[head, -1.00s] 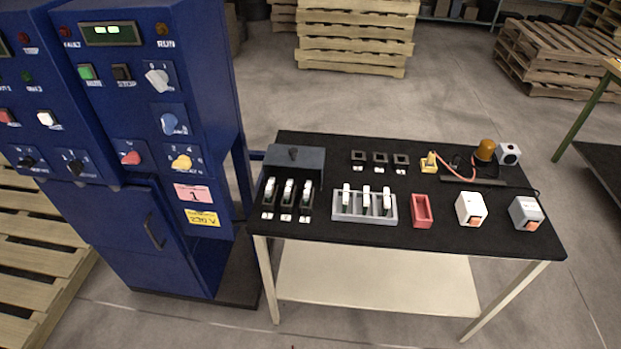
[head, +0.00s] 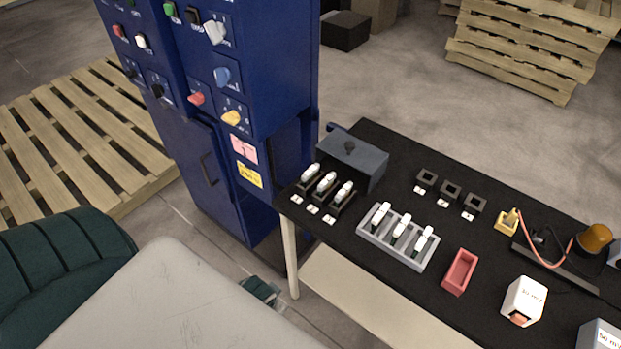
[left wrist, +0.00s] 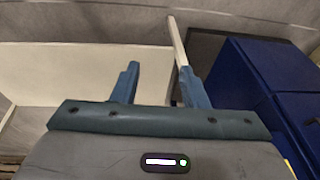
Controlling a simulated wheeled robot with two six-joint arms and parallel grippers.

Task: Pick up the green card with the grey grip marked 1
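Three upright cards with pale grips (head: 326,183) stand in black holders at the left end of the black table. Three more (head: 401,226) stand in a grey rack (head: 371,239) to their right. Some green shows below the grips; their numbers are too small to read, so I cannot tell which card is marked 1. My left gripper (left wrist: 160,82) is open and empty in the left wrist view, with the table's pale lower shelf behind it. In the head view, part of it (head: 262,290) shows beside the table's front left leg, below the top. My right gripper is out of view.
The blue cabinet (head: 270,80) stands at the table's left end, close to a grey box with a knob (head: 353,160). A red tray (head: 460,271), a white box (head: 524,300) and small black sockets (head: 450,191) are on the table. A pallet (head: 70,130) lies at left.

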